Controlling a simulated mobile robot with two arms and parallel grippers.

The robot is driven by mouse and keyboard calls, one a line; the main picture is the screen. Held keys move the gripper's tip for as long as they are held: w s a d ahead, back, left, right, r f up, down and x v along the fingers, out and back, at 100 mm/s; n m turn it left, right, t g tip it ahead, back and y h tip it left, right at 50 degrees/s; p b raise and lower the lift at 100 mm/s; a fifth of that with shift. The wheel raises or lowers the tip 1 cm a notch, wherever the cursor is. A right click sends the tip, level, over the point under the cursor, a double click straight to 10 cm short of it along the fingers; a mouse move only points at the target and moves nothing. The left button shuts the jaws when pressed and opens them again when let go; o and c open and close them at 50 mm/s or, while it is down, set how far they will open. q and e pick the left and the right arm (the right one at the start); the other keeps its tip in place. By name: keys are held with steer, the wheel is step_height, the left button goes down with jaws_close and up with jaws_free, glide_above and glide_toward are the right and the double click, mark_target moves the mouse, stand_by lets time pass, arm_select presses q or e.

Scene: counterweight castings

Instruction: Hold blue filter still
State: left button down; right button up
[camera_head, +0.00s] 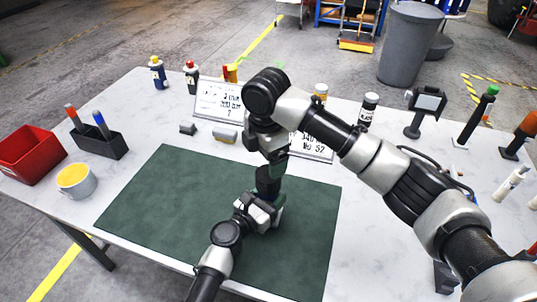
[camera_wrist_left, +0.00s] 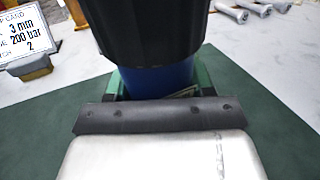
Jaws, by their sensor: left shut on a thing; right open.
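The blue filter (camera_wrist_left: 156,83) stands upright in the left wrist view, with a wide black part (camera_wrist_left: 150,28) directly above it. My left gripper (camera_head: 268,212) is low over the green mat and shut on the filter; green finger parts show on both sides of it. In the head view the filter is mostly hidden by my grippers, and the black part (camera_head: 268,182) shows above my left gripper. My right gripper (camera_head: 275,161) is open and points down at the top of the black part. Whether it touches that part I cannot tell.
The green mat (camera_head: 165,205) covers the middle of the white table (camera_head: 385,240). A red bin (camera_head: 30,155), a yellow-filled mug (camera_head: 76,181) and a black marker holder (camera_head: 100,143) stand at left. Label cards (camera_head: 218,103), bottles and a small screen (camera_head: 428,103) stand along the back.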

steer(key=n, duration=0.3)
steer(key=shift+d+n, duration=0.25)
steer(key=shift+n, duration=0.05)
steer(key=shift+f, duration=4)
